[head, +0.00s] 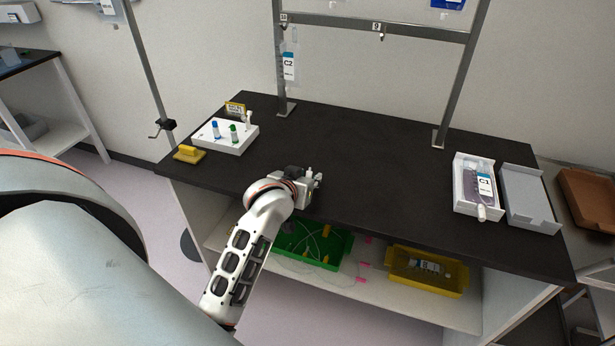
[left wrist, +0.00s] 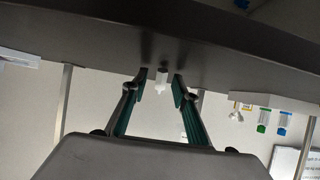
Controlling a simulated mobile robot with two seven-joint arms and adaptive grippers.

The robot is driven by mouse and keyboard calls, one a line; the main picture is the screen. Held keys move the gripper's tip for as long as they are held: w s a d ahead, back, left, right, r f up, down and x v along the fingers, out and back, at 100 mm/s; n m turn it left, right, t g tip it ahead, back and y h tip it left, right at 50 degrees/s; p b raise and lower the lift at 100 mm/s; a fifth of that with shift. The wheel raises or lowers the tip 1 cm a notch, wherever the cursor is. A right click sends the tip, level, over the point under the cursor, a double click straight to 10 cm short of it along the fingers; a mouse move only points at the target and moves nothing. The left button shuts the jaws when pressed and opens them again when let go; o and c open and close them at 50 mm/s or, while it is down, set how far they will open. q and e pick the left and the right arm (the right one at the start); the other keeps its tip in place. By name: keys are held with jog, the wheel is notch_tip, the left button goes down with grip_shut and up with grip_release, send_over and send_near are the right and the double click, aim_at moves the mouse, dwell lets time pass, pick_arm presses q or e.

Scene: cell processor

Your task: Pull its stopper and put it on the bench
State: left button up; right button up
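My left gripper (head: 312,181) is over the front part of the dark bench (head: 370,185). In the left wrist view, which looks upside down, its two fingers (left wrist: 157,92) are apart. A small white piece (left wrist: 161,78) shows between them, with a gap on each side. It seems to stand on the bench, but I cannot tell whether it is a stopper or what it belongs to. In the head view small white parts show by the fingertips, too small to tell apart. My right gripper is not in view.
A white rack (head: 226,136) with blue- and green-capped tubes stands at the back left, beside a yellow block (head: 189,154). A white tray (head: 463,190) holding bag C1 (head: 484,184) and a grey tray (head: 528,198) are at the right. The bench middle is clear.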

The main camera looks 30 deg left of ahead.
pick_arm(q)
jog(key=shift+s, duration=0.1)
jog(key=v, duration=1.2)
jog(key=shift+a, duration=0.1)
jog(key=s+a+f+m+g+y, duration=0.2)
jog(key=s+f+m+g, duration=0.3)
jog(key=s+f+m, duration=0.75)
jog(key=s+d+f+n+t+h, duration=0.2)
jog(key=d+f+n+h, duration=0.3)
jog(key=d+f, duration=0.9)
jog(key=shift+d+f+n+t+h, duration=0.2)
jog(key=shift+f+n+t+h, duration=0.15)
jog(key=shift+f+t+h, duration=0.8)
